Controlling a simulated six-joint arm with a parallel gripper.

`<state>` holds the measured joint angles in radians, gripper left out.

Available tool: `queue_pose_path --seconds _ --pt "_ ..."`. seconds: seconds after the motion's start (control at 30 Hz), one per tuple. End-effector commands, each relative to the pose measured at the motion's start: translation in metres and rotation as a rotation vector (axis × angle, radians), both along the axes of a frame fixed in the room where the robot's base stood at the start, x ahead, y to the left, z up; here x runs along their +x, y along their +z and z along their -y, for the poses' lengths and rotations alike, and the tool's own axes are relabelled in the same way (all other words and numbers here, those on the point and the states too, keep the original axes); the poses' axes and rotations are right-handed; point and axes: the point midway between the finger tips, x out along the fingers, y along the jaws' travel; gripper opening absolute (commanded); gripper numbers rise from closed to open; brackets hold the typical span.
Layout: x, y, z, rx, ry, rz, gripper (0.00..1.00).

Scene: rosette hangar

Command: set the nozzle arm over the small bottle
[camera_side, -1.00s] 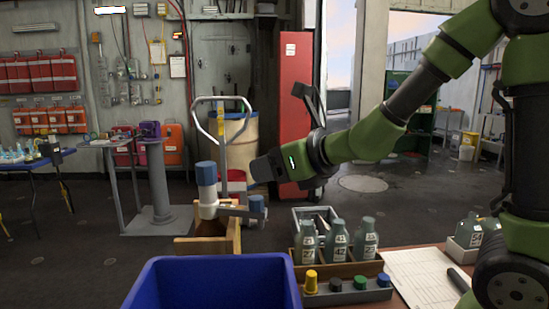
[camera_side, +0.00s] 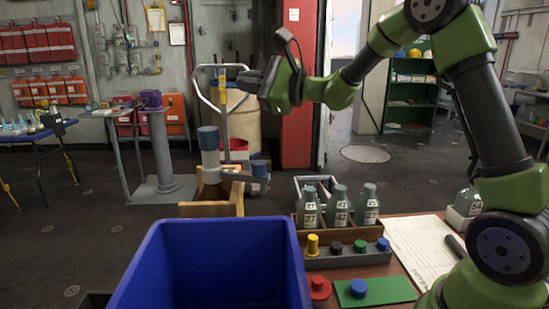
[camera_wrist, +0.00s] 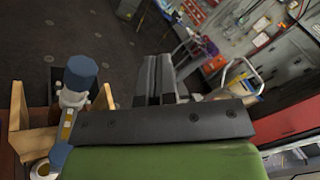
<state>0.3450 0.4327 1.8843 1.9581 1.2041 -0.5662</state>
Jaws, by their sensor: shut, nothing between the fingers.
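The nozzle stand (camera_side: 208,140) has a blue-capped grey post and a grey nozzle arm (camera_side: 236,176) reaching right to a blue knob (camera_side: 259,168). It stands in a wooden box (camera_side: 210,208). In the wrist view the blue cap (camera_wrist: 81,70) is at left, with the blue knob (camera_wrist: 60,155) below it. My gripper (camera_side: 244,82) is shut and empty, above and apart from the nozzle arm. Its fingers also show in the wrist view (camera_wrist: 158,75).
A blue bin (camera_side: 215,228) stands in front of the box. Right of it, a wooden rack (camera_side: 338,229) holds numbered bottles (camera_side: 338,205), with coloured caps (camera_side: 360,246) before it. Paper (camera_side: 425,245) lies on the table. A trolley (camera_side: 223,100) stands behind the nozzle stand.

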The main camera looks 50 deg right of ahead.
Motion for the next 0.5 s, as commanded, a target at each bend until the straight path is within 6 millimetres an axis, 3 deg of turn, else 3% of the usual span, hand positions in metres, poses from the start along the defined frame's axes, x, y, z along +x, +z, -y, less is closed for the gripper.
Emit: queue_pose_path --seconds 0.1,0.23,0.5 --pt "0.009 -0.013 0.022 -0.215 0.155 0.157 0.0" --pt "0.0 -0.041 0.048 -0.406 0.336 0.303 0.0" --pt "-0.054 -0.117 0.112 -0.596 0.631 0.46 0.0"
